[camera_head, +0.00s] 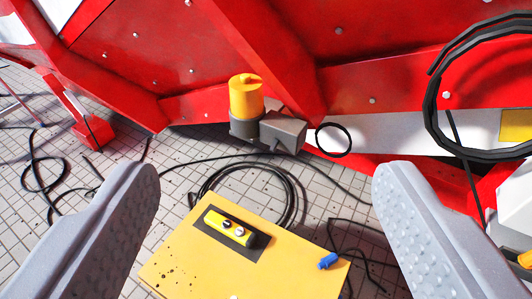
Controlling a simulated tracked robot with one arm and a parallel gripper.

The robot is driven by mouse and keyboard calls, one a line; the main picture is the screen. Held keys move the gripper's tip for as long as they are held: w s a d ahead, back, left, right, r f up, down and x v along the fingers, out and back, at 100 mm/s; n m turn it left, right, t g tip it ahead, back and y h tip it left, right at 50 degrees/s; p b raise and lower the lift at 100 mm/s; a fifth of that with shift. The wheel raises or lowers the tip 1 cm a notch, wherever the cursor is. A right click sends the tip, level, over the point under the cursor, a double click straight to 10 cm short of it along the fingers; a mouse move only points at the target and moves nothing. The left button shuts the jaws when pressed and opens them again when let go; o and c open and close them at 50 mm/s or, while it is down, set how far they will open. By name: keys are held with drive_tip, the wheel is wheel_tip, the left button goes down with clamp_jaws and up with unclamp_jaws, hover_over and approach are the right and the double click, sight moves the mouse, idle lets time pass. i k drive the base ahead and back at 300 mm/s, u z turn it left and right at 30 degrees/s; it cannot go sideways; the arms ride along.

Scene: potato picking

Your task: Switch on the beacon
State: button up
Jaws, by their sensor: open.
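A yellow cylinder with a raised top on a dark grey base (246,97), which looks like the beacon, is against the red machine at upper middle. A grey box (283,131) is beside its base. A yellow box (185,242) is at lower middle. On its dark panel is a small yellow control unit (242,236) with a light and a dark round button. My gripper (265,178) is open and empty, with one grey studded finger on each side of the yellow box. I cannot tell whether the beacon is lit.
The red machine (115,45) with bolted panels fills the back. Black cables (292,200) lie coiled on the grey tiled floor. A blue connector (328,261) is at the yellow box's right edge. A large black hose loop (432,108) is at the right.

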sight(274, 147)
drive_tip(key=u, duration=0.05)
drive_tip(key=k, duration=0.6)
drive_tip(key=z, duration=0.55)
drive_tip(key=i, duration=1)
drive_tip(key=u, duration=0.25)
